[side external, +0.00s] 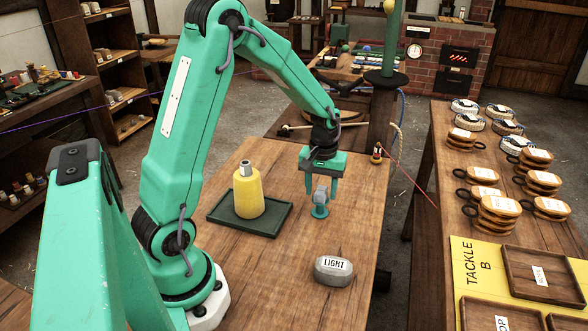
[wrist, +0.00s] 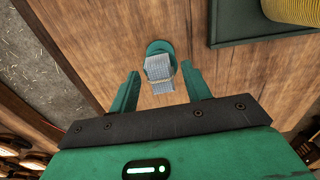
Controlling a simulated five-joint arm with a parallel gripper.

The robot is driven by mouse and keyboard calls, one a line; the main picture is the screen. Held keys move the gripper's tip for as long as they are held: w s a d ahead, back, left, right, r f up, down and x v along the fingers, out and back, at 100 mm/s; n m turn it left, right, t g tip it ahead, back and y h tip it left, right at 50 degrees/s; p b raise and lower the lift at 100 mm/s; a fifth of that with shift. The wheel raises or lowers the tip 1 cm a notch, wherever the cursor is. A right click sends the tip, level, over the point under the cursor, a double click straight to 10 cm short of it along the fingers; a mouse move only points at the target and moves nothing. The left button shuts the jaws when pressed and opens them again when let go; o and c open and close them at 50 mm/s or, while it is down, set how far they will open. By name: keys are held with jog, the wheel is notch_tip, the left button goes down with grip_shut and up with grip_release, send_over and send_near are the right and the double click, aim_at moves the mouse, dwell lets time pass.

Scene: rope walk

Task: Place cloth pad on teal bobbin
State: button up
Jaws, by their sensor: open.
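The teal bobbin (side external: 320,212) stands upright on the wooden bench, below my gripper (side external: 321,189). The grey-blue cloth pad (side external: 321,195) is at the bobbin's top, between my fingers. In the wrist view the pad (wrist: 159,68) lies over part of the bobbin (wrist: 158,46), with the bobbin's teal rim showing beyond it. The pad looks bent or tilted, and I cannot tell how much of it rests on the bobbin. My gripper is open, with a finger apart from the pad on each side in the wrist view (wrist: 160,75).
A yellow thread cone (side external: 248,192) stands on a dark green tray (side external: 273,226) left of the bobbin. A grey weight marked LIGHT (side external: 333,270) sits toward the front. The bench (side external: 270,285) is clear around the bobbin.

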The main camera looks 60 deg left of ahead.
aim_at(321, 190)
notch_tip(321, 190, up, 12)
dwell(0.6)
dwell(0.5)
jog(key=s+d+r+m+t, duration=0.2)
jog(key=s+d+r+m, duration=0.1)
jog(key=s, duration=0.5)
jog(key=s+d+r+m+t, duration=0.3)
jog(key=s+d+m, duration=0.3)
jog(key=s+d, duration=0.2)
jog(key=shift+d+r+t, duration=0.25)
jog(key=shift+d+t, duration=0.05)
